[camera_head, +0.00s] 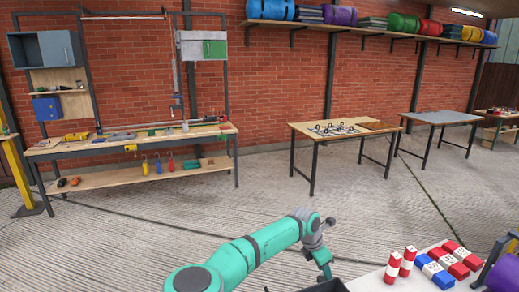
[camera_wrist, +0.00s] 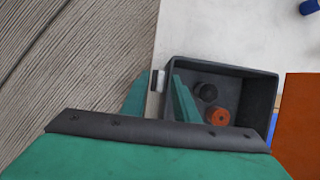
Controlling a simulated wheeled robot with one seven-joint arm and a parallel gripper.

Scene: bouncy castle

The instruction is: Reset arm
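My teal arm reaches from the bottom of the head view, and my gripper (camera_head: 325,272) points down beside the near edge of a white table (camera_head: 372,281). In the wrist view my gripper (camera_wrist: 161,78) has its two teal fingers apart, with a visible gap between them. A small grey-and-white piece (camera_wrist: 158,80) shows in that gap; I cannot tell what it is, and neither finger clearly grips it. A dark grey bin (camera_wrist: 225,66) sits on the table right of the fingers. It holds a black round piece (camera_wrist: 206,92) and an orange round piece (camera_wrist: 220,116).
A workbench (camera_head: 130,142) with tools, a wooden table (camera_head: 345,133) and a grey table (camera_head: 440,118) stand by the brick wall. The concrete floor between is clear.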

